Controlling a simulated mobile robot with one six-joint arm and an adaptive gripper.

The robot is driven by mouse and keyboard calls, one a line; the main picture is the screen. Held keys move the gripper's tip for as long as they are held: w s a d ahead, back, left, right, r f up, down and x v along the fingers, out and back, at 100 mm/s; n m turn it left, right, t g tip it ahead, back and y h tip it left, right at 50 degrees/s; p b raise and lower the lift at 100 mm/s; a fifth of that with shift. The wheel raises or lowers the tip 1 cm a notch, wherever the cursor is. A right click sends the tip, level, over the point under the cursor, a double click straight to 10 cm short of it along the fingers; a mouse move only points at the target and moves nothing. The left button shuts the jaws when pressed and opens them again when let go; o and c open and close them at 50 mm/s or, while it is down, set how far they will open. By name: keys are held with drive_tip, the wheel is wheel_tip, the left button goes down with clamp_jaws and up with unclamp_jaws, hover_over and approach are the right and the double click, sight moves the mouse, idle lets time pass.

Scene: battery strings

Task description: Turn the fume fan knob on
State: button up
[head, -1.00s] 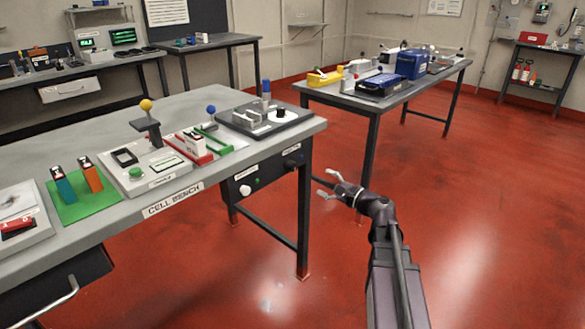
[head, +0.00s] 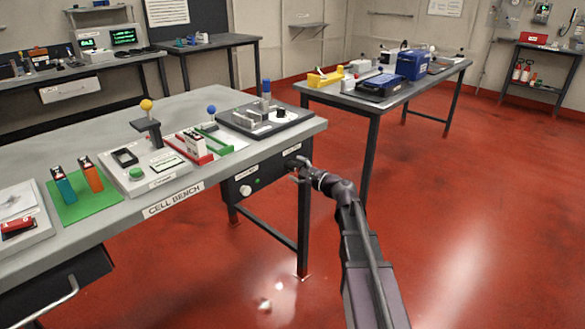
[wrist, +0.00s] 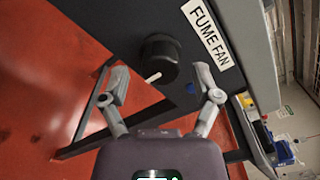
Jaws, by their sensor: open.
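The fume fan knob (wrist: 160,60) is a round black knob with a white pointer line, on a dark panel below the "FUME FAN" label (wrist: 207,34) in the wrist view. The pointer aims toward the lower left of that view. My gripper (wrist: 162,82) is open and empty, with one finger on each side of the knob's line and the tips a little short of it, apart from it as far as I can tell. In the head view my gripper (head: 297,170) is at the right end of the cell bench's front panel and hides most of the knob.
The cell bench (head: 80,231) carries several fixtures on top. A bench leg (head: 304,235) stands just below my gripper. Red floor to the right is clear.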

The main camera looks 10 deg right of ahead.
drive_tip(key=shift+x, duration=0.8)
clamp_jaws()
drive_tip(key=shift+a, duration=0.15)
